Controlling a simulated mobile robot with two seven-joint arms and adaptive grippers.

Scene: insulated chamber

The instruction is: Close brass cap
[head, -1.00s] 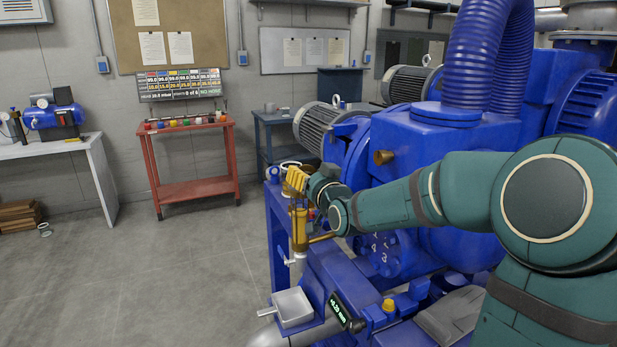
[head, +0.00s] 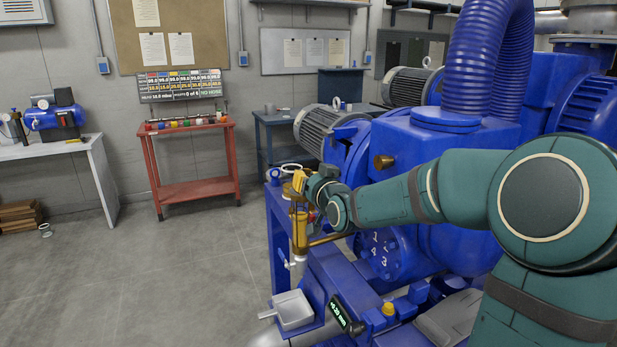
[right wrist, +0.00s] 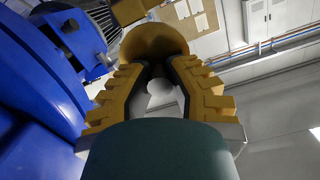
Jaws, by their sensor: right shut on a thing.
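My right gripper (head: 298,184) is at the top of an upright brass cylinder (head: 299,228) on the front of the blue machine. In the right wrist view its two yellow fingers (right wrist: 158,80) are closed in on a rounded brass piece, which looks like the brass cap (right wrist: 153,40). The fingers and wrist hide most of the cap in the head view, so I cannot tell how it sits on the cylinder. My left gripper is not in view.
A brass pipe (head: 325,240) runs right from the cylinder. The blue machine (head: 430,150) fills the right side.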

